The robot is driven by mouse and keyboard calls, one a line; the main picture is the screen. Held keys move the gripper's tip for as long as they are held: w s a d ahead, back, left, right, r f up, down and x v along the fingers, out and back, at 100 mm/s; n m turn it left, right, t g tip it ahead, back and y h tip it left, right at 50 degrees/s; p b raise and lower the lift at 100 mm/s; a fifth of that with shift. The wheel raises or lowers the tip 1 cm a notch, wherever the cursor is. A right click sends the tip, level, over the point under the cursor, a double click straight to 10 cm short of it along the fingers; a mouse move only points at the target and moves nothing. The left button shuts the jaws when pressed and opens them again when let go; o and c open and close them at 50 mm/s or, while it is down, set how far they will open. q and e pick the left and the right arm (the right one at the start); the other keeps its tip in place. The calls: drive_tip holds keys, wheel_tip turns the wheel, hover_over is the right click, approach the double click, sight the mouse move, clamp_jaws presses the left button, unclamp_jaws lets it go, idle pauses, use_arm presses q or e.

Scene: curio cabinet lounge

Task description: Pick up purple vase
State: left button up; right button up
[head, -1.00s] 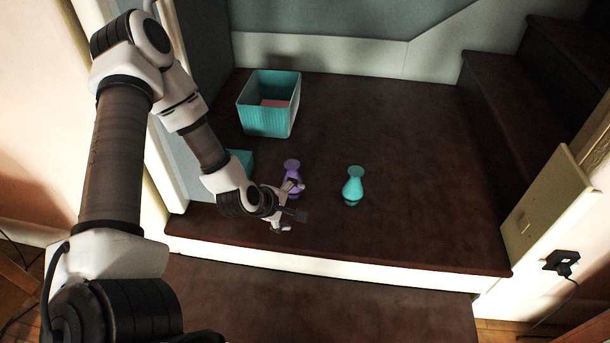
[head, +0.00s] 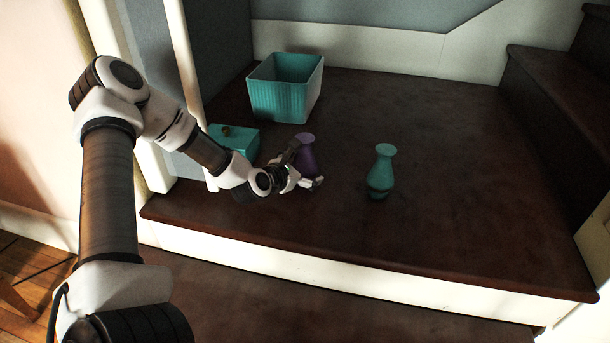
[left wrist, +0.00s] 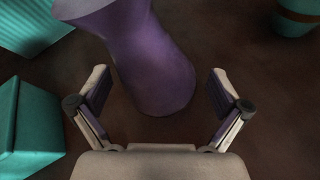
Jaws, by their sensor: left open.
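The purple vase (head: 307,152) stands upright on the dark brown landing, its lower part partly hidden behind my left gripper in the head view. My left gripper (head: 306,167) is open, low down right at the vase. In the left wrist view the purple vase (left wrist: 155,60) fills the upper middle. Its base lies ahead of and between the open fingers of the left gripper (left wrist: 157,92), with a visible gap on each side. The fingers do not close on it. My right gripper is not in view.
A teal vase (head: 381,172) stands to the right of the purple one. A teal lidded box (head: 238,141) sits close on the left. A teal ribbed bin (head: 287,97) stands behind. The landing's front edge (head: 350,270) is near; dark stairs (head: 560,95) rise at right.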

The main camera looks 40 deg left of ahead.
use_arm(q)
drive_tip(key=shift+w+f, duration=0.3)
drive_tip(key=shift+w, duration=0.15)
drive_tip(key=shift+r, duration=0.15)
drive_tip(key=c, duration=1.3)
drive_tip(key=shift+r, duration=0.15)
drive_tip(key=shift+c, duration=0.2)
